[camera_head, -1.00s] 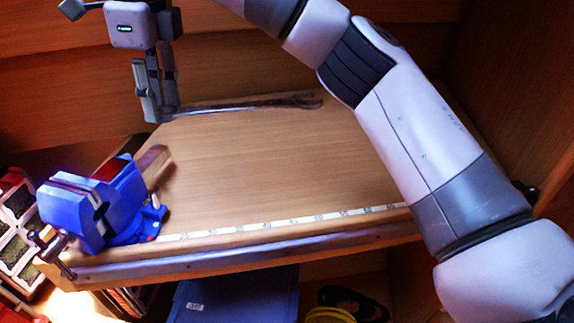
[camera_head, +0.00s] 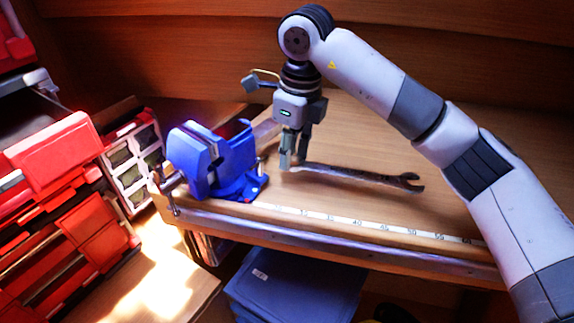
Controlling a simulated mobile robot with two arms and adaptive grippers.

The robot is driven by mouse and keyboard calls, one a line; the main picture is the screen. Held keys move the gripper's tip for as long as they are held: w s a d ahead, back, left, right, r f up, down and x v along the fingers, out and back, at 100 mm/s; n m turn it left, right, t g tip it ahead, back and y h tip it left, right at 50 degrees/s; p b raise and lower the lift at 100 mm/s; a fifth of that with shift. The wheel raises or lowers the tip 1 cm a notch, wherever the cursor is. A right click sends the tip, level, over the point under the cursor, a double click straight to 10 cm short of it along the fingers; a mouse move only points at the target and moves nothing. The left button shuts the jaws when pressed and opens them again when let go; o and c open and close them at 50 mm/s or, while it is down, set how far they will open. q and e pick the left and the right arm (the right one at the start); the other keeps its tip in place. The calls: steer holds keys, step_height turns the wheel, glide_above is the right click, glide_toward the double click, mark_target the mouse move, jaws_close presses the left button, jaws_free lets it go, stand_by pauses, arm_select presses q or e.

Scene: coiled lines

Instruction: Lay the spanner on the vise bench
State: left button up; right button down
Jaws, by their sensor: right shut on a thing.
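The spanner (camera_head: 355,175) is a long metal tool with an open jaw at its right end. It is at or just above the wooden top of the vise bench (camera_head: 440,215), to the right of the blue vise (camera_head: 222,165). I cannot tell whether it touches the wood. My right gripper (camera_head: 293,164) points down and is shut on the spanner's left end, which the fingers partly hide. My left gripper is not in view.
A measuring strip (camera_head: 350,222) runs along the bench's front edge. Red bins (camera_head: 60,150) stand at the left. A blue box (camera_head: 295,290) is below the bench. The bench top right of the spanner is clear.

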mark_target(289, 182)
step_height(289, 182, down, 4)
steer(key=shift+f+p, duration=0.1)
steer(key=shift+p, duration=0.3)
steer(key=shift+f, duration=0.1)
steer(key=shift+f+b, duration=0.25)
steer(key=shift+b, duration=0.05)
steer(key=c, duration=1.2)
jaws_free()
steer(key=shift+r, duration=0.1)
